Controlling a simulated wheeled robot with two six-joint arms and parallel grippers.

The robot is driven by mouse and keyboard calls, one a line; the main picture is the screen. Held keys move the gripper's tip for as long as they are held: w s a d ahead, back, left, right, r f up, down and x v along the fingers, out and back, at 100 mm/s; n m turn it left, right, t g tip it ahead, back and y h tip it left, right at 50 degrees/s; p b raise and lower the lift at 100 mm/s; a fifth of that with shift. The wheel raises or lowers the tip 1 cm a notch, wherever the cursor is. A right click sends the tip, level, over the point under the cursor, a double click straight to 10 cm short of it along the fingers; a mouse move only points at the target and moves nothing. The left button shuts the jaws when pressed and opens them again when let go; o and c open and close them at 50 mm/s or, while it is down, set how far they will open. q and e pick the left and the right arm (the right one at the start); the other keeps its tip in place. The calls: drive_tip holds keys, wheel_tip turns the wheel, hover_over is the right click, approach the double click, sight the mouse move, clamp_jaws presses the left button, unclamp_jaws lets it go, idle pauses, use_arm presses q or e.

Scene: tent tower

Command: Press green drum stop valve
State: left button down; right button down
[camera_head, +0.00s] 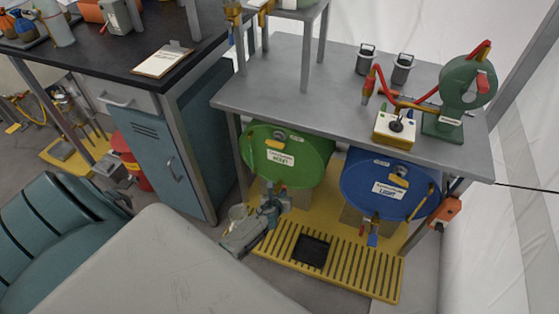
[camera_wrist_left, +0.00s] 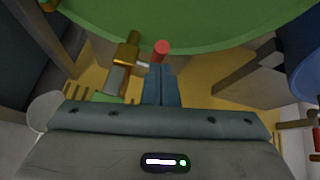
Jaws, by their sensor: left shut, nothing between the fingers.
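The green drum (camera_head: 300,145) lies on its side under the grey bench, its labelled round end facing me. It fills the top of the left wrist view (camera_wrist_left: 200,22). Low on its end is a brass stop valve (camera_wrist_left: 128,55) with a red knob (camera_wrist_left: 161,49). My left gripper (camera_head: 276,200) is at the drum's lower front and hides most of the valve in the head view. Its fingers (camera_wrist_left: 162,82) are shut and empty, tips right at the red knob. I cannot tell whether they touch it. My right gripper is not in view.
A blue drum (camera_head: 375,180) lies to the right under the bench (camera_head: 320,90), with its own valve (camera_head: 372,236). A yellow slatted platform (camera_head: 345,270) is below. A blue-grey cabinet (camera_head: 160,150) stands left. A clear round vessel (camera_head: 237,213) is beside my left gripper.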

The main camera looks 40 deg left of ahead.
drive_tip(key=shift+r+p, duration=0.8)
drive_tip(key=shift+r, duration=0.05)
